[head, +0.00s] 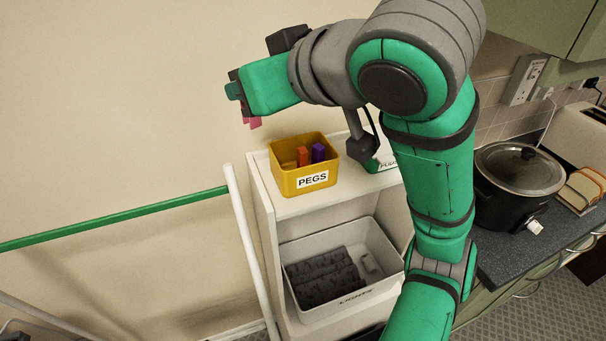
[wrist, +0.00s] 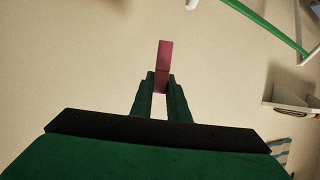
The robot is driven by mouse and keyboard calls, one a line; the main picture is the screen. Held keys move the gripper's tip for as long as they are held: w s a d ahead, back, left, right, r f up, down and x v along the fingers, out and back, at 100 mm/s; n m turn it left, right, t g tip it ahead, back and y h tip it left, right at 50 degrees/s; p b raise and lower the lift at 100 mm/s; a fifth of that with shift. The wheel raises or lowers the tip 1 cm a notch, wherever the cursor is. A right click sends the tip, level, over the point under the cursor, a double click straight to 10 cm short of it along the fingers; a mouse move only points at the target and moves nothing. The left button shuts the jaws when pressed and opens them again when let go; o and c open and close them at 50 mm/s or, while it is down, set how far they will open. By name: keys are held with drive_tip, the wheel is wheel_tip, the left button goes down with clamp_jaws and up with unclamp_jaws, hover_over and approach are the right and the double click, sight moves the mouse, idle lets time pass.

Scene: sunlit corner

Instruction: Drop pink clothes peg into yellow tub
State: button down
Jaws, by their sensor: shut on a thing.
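The pink clothes peg (wrist: 164,62) is gripped between the two green fingers of my gripper (wrist: 161,88) in the wrist view. In the head view a bit of the pink peg (head: 254,122) shows below my gripper (head: 236,88), which is raised up and left of the tub. The yellow tub (head: 288,182), labelled PEGS, stands open-topped on the white shelf unit. An orange peg (head: 302,156) and a purple peg (head: 318,152) stick up inside it. The peg is apart from the tub.
A white bin (head: 395,268) labelled LIGHTS with dark contents sits on the shelf (head: 345,198) unit's lower level. A white post (head: 250,250) and green rail (head: 120,215) stand left. A slow cooker (head: 520,170) and toaster (head: 575,130) are on the right counter.

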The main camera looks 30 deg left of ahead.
drive_tip(key=w+f, duration=1)
drive_tip(key=f, duration=0.3)
drive_tip(key=shift+w+a+f+n+g, duration=0.2)
drive_tip(key=shift+w+a+n+g, duration=0.1)
drive_tip(key=shift+a, duration=0.1)
drive_tip(key=shift+f, duration=0.55)
drive_tip(key=c, duration=1.7)
unclamp_jaws()
